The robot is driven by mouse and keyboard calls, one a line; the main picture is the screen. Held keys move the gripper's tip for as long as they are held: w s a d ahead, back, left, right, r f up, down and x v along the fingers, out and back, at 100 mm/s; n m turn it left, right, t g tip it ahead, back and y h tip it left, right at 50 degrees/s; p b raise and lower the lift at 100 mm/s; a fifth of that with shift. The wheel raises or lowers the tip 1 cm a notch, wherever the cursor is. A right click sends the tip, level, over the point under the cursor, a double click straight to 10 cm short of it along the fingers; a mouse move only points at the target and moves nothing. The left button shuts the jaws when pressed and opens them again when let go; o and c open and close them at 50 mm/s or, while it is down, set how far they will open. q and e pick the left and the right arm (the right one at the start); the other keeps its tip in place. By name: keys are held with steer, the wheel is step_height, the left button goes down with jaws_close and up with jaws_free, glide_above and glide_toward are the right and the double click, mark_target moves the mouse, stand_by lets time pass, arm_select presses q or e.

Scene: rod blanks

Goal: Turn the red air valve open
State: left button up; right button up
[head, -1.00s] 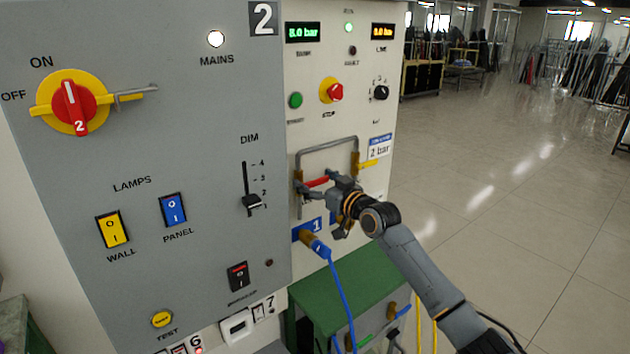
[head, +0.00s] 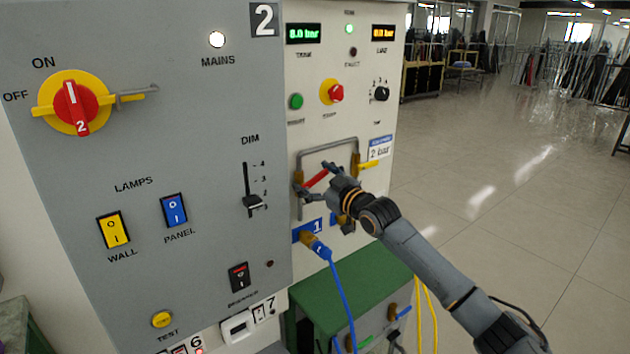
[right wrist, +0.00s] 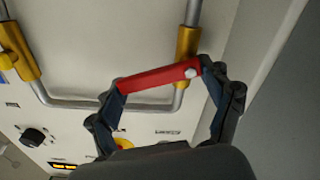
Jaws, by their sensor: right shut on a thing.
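The red air valve handle (head: 315,181) is a short red bar on a brass valve body (right wrist: 187,55), set in a grey pipe on the pale panel. In the head view it slants up to the right. In the right wrist view the red handle (right wrist: 155,79) spans between my fingertips, with its pivot bolt near one end. My right gripper (head: 320,183) is shut on the handle, with a finger at each end; it also shows in the right wrist view (right wrist: 163,77). My left gripper is not in view.
A yellow-handled valve (head: 366,165) sits on the same pipe to the right. Below are a blue hose (head: 338,285) with a brass coupling and a green cabinet (head: 345,290). A grey panel (head: 150,100) with switches stands left. Open floor lies right.

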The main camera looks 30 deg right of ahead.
mark_target(293, 172)
steer(key=n, duration=0.2)
steer(key=r+n+p, duration=0.1)
steer(key=shift+a+r+n, duration=0.1)
steer(key=shift+a+n, duration=0.3)
steer(key=n, duration=0.1)
steer(key=n+p, duration=0.1)
steer(key=shift+a+r+n, duration=0.2)
steer(key=shift+a+n, duration=0.15)
steer(key=shift+n, duration=0.05)
steer(key=n, duration=0.1)
steer(key=a+n+p, duration=0.1)
steer(key=n, duration=0.1)
steer(key=shift+s, duration=0.1)
steer(key=shift+a+n+p, duration=0.3)
steer(key=shift+n+p, duration=0.1)
steer(key=shift+n, duration=0.65)
steer(key=shift+a+n+p, duration=0.25)
steer(key=shift+n+p, duration=0.1)
steer(key=shift+n, duration=0.7)
steer(key=shift+f, duration=0.1)
steer(key=o, duration=1.6)
steer(key=shift+o, duration=0.2)
steer(key=shift+f, duration=0.1)
